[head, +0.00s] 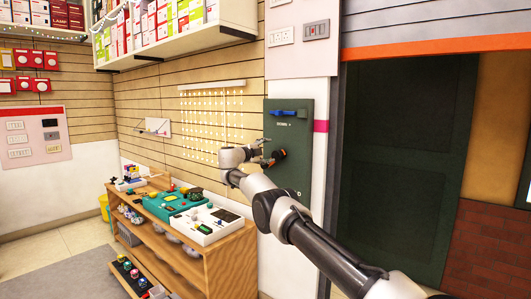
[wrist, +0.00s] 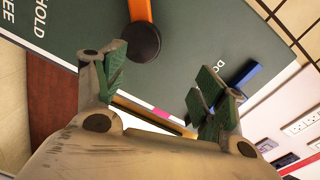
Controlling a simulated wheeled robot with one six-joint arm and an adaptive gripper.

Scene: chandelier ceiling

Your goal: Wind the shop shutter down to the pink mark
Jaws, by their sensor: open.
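The shutter (head: 440,28) is a grey slatted sheet at the top right of the head view, with an orange bottom edge (head: 440,47) high above the opening. The pink mark (head: 320,126) is on the white post left of the opening; a pink patch also shows in the wrist view (wrist: 160,113). A dark green panel (head: 287,190) carries a blue lever (head: 288,114) at its top and an orange lever with a black knob (wrist: 138,42). My gripper (head: 266,155) is open and empty beside the orange lever; the wrist view shows the knob beyond the spread fingers (wrist: 162,68).
The panel has lettering, with "HOLD" (wrist: 40,17) readable in the wrist view. A wooden shelf unit (head: 222,262) with devices on top stands left of my arm. Wall shelves (head: 180,45) with boxes hang above. Floor (head: 60,270) is open at lower left.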

